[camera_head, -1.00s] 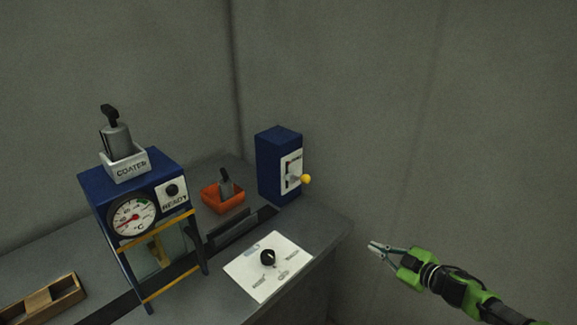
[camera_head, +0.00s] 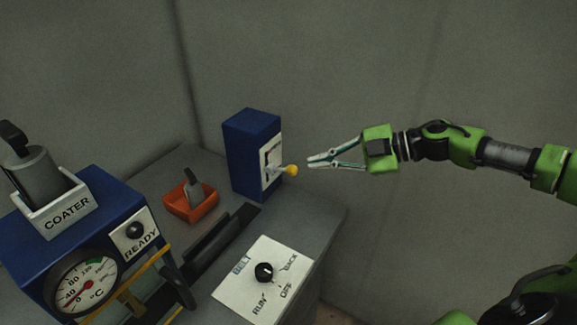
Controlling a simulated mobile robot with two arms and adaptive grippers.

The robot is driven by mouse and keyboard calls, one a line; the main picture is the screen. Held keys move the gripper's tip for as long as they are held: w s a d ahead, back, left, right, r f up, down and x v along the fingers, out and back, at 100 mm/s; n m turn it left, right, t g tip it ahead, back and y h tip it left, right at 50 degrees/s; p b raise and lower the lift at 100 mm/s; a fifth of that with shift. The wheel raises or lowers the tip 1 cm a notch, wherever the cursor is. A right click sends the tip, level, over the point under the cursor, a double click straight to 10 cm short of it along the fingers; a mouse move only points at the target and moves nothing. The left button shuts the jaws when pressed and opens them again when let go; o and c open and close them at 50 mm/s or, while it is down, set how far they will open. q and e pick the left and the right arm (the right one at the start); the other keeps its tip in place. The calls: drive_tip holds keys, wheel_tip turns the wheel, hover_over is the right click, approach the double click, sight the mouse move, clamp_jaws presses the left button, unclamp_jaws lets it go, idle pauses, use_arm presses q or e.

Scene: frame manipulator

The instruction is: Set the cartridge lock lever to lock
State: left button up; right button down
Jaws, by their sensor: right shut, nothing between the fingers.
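A lever with a yellow knob (camera_head: 291,170) sticks out from the pale front plate of a blue box (camera_head: 243,157) at the back of the bench. The plate's lettering is too small to read, so I cannot tell its setting. No lock lever is clearly seen there. My right gripper (camera_head: 310,162) is shut and empty, its tips just right of the yellow knob, apparently apart from it. My left gripper is not in view.
An orange tray (camera_head: 180,206) holds a small grey piece (camera_head: 195,197). A white BELT panel with a black knob (camera_head: 264,272) lies near the bench's right edge. The machine has a gauge (camera_head: 82,285) and a READY panel (camera_head: 134,232). Free space lies right of the bench.

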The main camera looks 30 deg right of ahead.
sight(292, 170)
drive_tip(key=p+x, duration=0.5)
drive_tip(key=x, duration=0.4)
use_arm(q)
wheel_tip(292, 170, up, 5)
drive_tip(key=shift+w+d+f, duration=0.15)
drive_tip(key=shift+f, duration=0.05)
use_arm(e)
drive_tip(key=d+f, duration=0.1)
drive_tip(key=w+d+f, duration=0.1)
drive_tip(key=d, duration=0.1)
drive_tip(key=shift+w+f, duration=0.15)
drive_tip(key=shift+a, duration=0.1)
